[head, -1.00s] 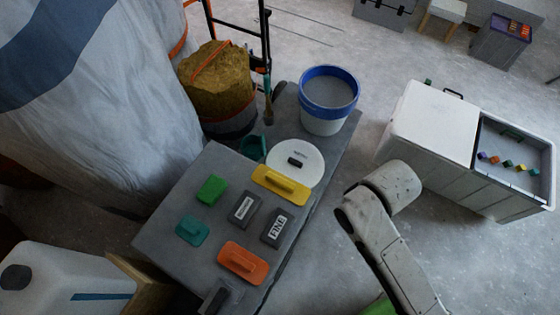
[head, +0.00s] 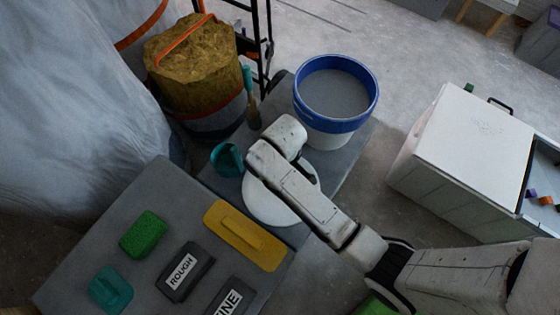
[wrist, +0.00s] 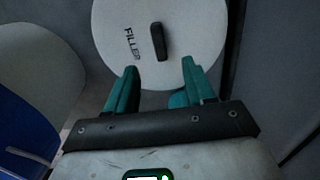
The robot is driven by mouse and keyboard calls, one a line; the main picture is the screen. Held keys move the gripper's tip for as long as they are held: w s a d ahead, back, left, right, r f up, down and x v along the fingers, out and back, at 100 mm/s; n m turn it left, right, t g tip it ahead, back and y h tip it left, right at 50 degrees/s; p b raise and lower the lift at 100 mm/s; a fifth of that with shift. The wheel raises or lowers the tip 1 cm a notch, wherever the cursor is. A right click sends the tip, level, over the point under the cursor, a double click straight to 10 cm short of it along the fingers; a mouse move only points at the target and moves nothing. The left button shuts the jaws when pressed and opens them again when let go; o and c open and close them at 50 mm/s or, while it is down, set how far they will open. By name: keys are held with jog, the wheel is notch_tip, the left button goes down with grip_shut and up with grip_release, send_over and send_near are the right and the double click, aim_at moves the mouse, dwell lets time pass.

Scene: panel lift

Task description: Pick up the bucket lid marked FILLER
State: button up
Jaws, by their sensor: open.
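The white round bucket lid (wrist: 192,35) carries the word FILLER and a dark raised handle (wrist: 159,42) at its middle in the wrist view. In the head view the lid (head: 262,203) lies on the grey surface in front of the bucket, partly covered by my arm. My gripper (wrist: 160,75) is open with two green fingers. The fingers point at the lid, one on each side of the line to the handle, and the handle lies beyond the tips. Nothing is between the fingers. My fingers are hidden behind my arm in the head view.
A blue-rimmed bucket (head: 335,95) with grey contents stands just behind the lid. A teal cup (head: 227,158) stands to its left.

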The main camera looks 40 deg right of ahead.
jog(key=f+b, duration=0.1)
jog(key=f, duration=0.2)
jog(key=w+f+b, duration=0.1)
jog(key=f, duration=0.1)
jog(key=shift+d+f, duration=0.1)
jog(key=shift+f, duration=0.3)
jog(key=shift+f+b, duration=1.6)
jog(key=shift+f, duration=1.45)
jog(key=shift+c, duration=0.5)
grip_shut()
